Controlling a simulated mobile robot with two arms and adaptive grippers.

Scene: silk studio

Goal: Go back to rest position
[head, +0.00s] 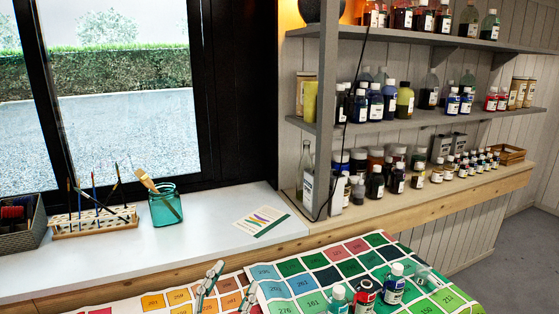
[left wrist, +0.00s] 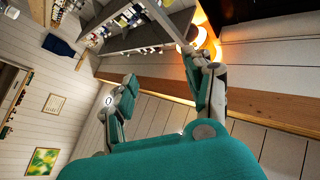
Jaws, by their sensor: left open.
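My left gripper (head: 231,281) shows at the bottom of the head view, its two fingertips apart over the colour chart cloth. In the left wrist view the gripper (left wrist: 166,74) is open, with nothing between its teal-padded fingers. The view behind it is tilted and shows shelves, a plank wall and a wooden beam. My right gripper cannot be made out in either view.
Several small bottles (head: 365,293) stand on the numbered colour chart cloth (head: 318,262). A teal jar with a brush (head: 165,208), a brush rack (head: 95,222) and a card (head: 261,222) are on the white sill (head: 150,258). Shelves (head: 440,120) of bottles stand at the right.

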